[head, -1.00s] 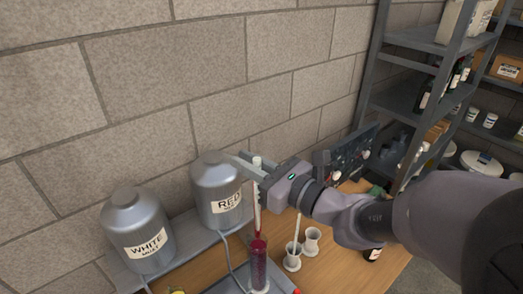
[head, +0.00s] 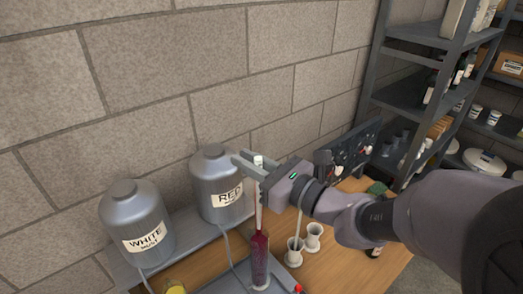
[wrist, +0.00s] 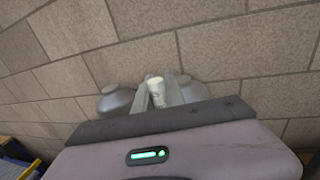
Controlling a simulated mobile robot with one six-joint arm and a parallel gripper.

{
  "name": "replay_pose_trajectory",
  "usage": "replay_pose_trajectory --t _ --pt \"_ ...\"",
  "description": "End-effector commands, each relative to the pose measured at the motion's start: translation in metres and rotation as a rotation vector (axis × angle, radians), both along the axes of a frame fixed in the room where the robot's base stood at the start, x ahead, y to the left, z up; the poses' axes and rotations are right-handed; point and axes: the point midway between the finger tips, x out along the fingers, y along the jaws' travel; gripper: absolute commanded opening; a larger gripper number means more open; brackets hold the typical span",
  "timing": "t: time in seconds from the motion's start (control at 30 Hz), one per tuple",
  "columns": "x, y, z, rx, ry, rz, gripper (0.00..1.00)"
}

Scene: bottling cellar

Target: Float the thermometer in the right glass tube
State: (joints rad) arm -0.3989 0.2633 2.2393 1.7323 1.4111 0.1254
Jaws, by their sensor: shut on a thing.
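My gripper (head: 246,159) is shut on the thermometer (head: 258,204), a slim upright rod with a pale top. The pale top also shows between the fingers in the wrist view (wrist: 157,88). The right glass tube (head: 260,262) is tall, filled with dark red liquid, and stands directly below my gripper. The thermometer's lower part meets the tube's mouth and seems to be inside it. Its lower end is hidden in the dark liquid, so I cannot tell how deep it reaches.
A yellow-filled vessel (head: 176,287) is cut off at the bottom edge. Grey tanks marked WHITE (head: 140,222) and RED (head: 218,185) stand behind. Two white holders (head: 294,256) (head: 313,238) stand right of the tube, the nearer with a pale rod. Shelving (head: 400,100) rises at right.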

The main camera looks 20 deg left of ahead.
Motion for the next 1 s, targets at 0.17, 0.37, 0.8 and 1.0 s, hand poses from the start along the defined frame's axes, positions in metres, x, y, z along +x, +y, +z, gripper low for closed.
replay_pose_trajectory --t 0.17,0.37,0.8,1.0 --pt "0.0 0.0 0.0 0.0 0.0 0.0 0.0" --pt "0.0 0.0 -0.001 0.0 0.0 0.0 0.0" --pt "0.0 0.0 -0.025 0.0 0.0 0.0 0.0" --pt "0.0 0.0 -0.031 0.0 0.0 0.0 0.0"
